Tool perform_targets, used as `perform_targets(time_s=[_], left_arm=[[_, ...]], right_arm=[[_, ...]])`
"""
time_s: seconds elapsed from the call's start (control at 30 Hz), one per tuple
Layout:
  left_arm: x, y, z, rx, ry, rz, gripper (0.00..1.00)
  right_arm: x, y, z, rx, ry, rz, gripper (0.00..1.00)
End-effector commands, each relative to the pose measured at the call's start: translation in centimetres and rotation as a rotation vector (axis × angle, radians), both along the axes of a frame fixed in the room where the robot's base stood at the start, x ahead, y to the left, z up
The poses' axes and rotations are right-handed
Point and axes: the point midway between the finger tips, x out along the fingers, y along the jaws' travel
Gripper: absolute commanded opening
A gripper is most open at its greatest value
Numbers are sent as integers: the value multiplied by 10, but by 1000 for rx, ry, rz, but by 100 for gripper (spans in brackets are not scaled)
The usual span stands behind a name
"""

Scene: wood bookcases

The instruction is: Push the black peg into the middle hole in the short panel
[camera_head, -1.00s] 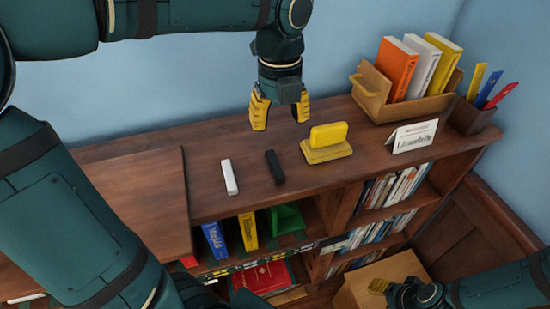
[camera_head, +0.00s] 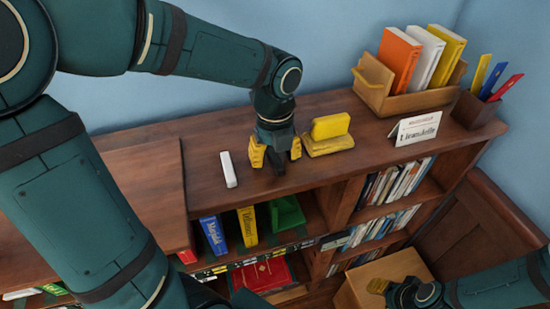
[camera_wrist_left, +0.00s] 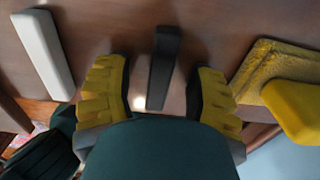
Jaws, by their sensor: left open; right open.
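The black peg (camera_head: 278,168) lies on the wood bookcase top (camera_head: 205,150), mostly hidden by my left gripper (camera_head: 275,158) in the head view. In the left wrist view the black peg (camera_wrist_left: 164,62) lies between the two yellow fingers of my left gripper (camera_wrist_left: 160,85), with a gap on each side. That gripper is open and low over the top. A white peg (camera_head: 228,169) lies to the left of it, also in the left wrist view (camera_wrist_left: 42,52). My right gripper (camera_head: 382,287) is open at the lower right. I cannot make out a short panel with holes.
A yellow block on a yellow base (camera_head: 328,145) stands just right of my left gripper. Further right are a white card (camera_head: 415,130), a wooden book holder (camera_head: 375,95) and a pen cup (camera_head: 475,110). Shelves with books lie below the front edge. A cardboard box (camera_head: 372,275) stands near my right gripper.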

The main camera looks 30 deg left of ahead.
Motion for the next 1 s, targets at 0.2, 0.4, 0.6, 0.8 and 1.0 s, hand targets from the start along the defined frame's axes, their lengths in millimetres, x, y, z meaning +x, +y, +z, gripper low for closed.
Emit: perform_targets(time_s=[0.2, 0.4, 0.6, 0.8, 1.0], left_arm=[[0, 0, 0, 0, 0, 1, 55], [0, 0, 0, 0, 0, 1, 0], [0, 0, 0, 0, 0, 1, 0], [0, 0, 3, 0, -1, 1, 0], [1, 0, 33, 0, -6, 2, 0]], right_arm=[[0, 0, 0, 0, 0, 0, 47], [0, 0, 0, 0, 0, 0, 47], [0, 0, 0, 0, 0, 0, 47], [0, 0, 1, 0, 0, 0, 47], [0, 0, 8, 1, 0, 0, 47]])
